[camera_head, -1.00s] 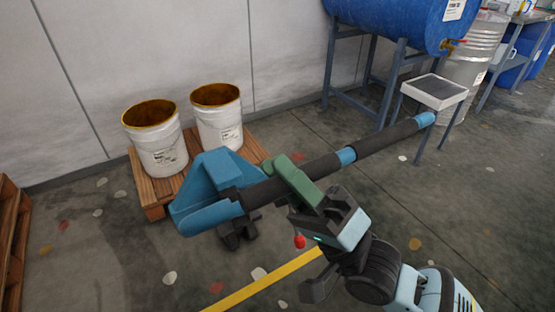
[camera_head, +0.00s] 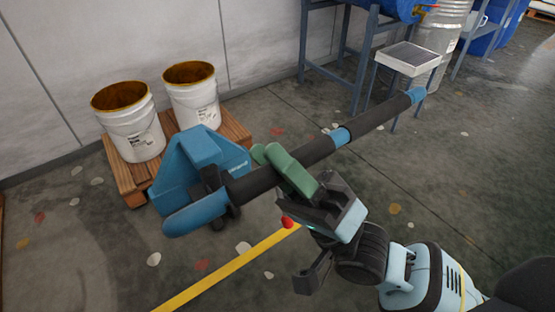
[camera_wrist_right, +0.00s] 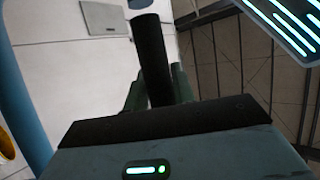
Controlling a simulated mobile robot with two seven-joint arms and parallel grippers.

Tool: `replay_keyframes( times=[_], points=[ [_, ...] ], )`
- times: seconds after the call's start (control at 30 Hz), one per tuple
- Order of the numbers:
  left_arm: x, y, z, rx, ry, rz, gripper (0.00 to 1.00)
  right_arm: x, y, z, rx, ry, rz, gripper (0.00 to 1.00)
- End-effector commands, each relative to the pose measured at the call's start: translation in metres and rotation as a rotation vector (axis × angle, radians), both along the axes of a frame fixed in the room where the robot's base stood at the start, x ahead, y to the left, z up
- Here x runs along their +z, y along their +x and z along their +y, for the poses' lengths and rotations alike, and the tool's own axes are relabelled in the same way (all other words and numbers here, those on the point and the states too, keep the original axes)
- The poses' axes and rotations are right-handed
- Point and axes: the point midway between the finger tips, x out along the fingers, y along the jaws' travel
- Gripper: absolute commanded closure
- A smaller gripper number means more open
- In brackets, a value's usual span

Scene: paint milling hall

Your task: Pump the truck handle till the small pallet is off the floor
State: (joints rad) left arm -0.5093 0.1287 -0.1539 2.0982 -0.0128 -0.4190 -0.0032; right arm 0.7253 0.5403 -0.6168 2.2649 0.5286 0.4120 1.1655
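The pallet truck's blue body (camera_head: 196,160) stands at the near side of a small wooden pallet (camera_head: 127,181). Its handle, a long black crossbar (camera_head: 318,152) with blue ends and a blue middle band, slants up to the right across the head view. My right gripper (camera_head: 272,161) has its green fingers closed around the black grip left of the middle band. In the right wrist view the black bar (camera_wrist_right: 153,62) stands between both fingers. Whether the pallet touches the floor cannot be told; its underside is partly hidden. My left gripper is out of view.
Two white buckets (camera_head: 132,130) with brown rims stand on the pallet, against a pale wall. A blue drum rack (camera_head: 305,45) and a small grey-topped stand (camera_head: 408,57) are behind. A yellow line (camera_head: 225,268) crosses the floor; the right-hand floor is mostly clear.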

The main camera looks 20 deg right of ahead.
Motion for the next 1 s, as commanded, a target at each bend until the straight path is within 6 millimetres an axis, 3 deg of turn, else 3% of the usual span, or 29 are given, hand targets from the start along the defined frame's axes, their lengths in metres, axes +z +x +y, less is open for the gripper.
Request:
replay_keyframes(
  times=[0.03, 0.17, 0.5, 1.0],
  points=[
    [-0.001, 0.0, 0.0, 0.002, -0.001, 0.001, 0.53, -0.011, 0.004, 0.002, -0.001, -0.02, 0.028, 0.7],
    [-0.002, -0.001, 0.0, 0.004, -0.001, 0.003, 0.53, -0.01, 0.004, 0.002, -0.002, -0.018, 0.025, 0.53],
    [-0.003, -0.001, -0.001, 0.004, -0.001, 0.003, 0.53, -0.01, 0.001, -0.001, -0.002, -0.013, 0.018, 0.53],
    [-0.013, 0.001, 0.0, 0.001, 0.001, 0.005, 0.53, -0.06, -0.027, -0.037, -0.003, -0.016, 0.022, 0.53]
  ],
)
